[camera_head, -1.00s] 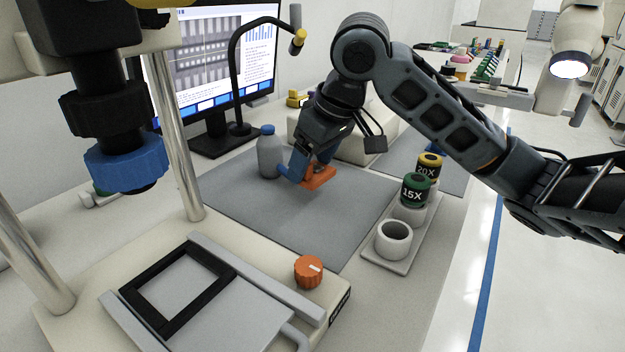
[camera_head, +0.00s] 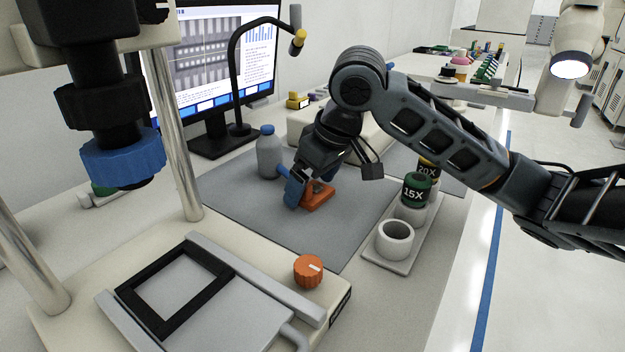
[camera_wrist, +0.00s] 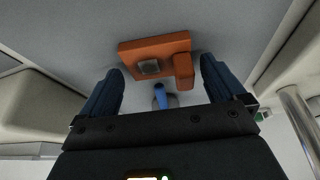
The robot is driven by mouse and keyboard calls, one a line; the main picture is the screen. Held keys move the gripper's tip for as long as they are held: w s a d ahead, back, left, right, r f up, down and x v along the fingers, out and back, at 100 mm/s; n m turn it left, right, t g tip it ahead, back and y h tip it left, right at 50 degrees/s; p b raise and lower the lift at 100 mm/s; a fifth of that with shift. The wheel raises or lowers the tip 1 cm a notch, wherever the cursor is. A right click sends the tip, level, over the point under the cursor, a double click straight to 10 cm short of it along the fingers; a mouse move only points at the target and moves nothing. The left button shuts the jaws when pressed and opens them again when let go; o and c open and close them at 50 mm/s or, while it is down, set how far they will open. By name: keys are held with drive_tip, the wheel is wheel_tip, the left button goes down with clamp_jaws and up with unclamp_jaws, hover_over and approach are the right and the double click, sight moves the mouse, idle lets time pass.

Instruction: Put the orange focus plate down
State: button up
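The orange focus plate (camera_head: 318,197) appears to lie flat on the grey mat (camera_head: 255,215), near its middle. The wrist view also shows the plate (camera_wrist: 150,52), with a small grey square in it and a raised orange block at its right end. My gripper (camera_head: 292,190) is low over the mat, right at the plate. In the wrist view my gripper's (camera_wrist: 160,78) two blue fingers are spread wide on either side, with gaps between them and the plate. The head view hides part of the plate behind the fingers.
A grey bottle with a blue cap (camera_head: 268,152) stands close behind my gripper. A tray (camera_head: 400,262) with a white ring and labelled 15X (camera_head: 416,190) and 20X pieces is to the right. A machine with an orange knob (camera_head: 308,270) is in front. The front mat is clear.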

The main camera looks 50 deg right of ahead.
drive_tip(key=p+v, duration=0.2)
drive_tip(key=v, duration=1)
drive_tip(key=shift+r+p, duration=0.15)
drive_tip(key=shift+p, duration=0.15)
